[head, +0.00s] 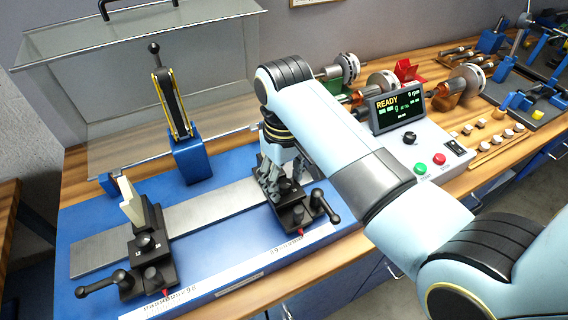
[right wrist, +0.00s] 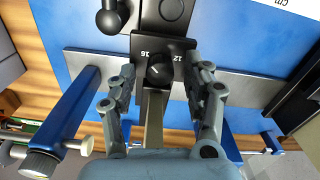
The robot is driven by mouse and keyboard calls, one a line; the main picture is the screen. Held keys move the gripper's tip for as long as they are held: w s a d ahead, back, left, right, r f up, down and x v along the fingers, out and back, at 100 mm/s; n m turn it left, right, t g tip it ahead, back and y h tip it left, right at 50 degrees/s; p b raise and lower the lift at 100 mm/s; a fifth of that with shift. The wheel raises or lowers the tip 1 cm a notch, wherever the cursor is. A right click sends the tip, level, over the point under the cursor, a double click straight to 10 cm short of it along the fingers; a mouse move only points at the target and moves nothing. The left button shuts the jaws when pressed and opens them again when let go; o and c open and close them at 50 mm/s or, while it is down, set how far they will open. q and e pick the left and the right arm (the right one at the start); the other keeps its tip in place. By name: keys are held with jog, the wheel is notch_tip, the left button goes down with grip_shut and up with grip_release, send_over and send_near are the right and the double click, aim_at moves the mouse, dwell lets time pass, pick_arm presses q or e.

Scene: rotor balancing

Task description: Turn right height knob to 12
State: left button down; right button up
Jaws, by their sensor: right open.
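The right height knob (right wrist: 159,72) is a small dark round knob on the black right support block (head: 296,214). In the right wrist view the white numbers 16 and 12 stand beside it, 16 to the left and 12 to the right. The knob has a small pale mark, but I cannot tell exactly which number it points to. My right gripper (right wrist: 165,76) is open, with one finger on each side of the knob and visible gaps between. In the head view my right gripper (head: 281,184) hangs over the right support and hides the knob. My left gripper is out of view.
The left support (head: 149,245) with its pale upright stands on the same steel rail (head: 215,212). A clamp lever (head: 325,208) sticks out at the right support. A blue post (head: 190,155) and clear guard (head: 95,90) stand behind. The control box (head: 430,150) reads READY.

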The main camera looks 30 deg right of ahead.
aim_at(284, 182)
notch_tip(284, 182, up, 11)
jog(key=shift+r, duration=0.2)
dwell(0.3)
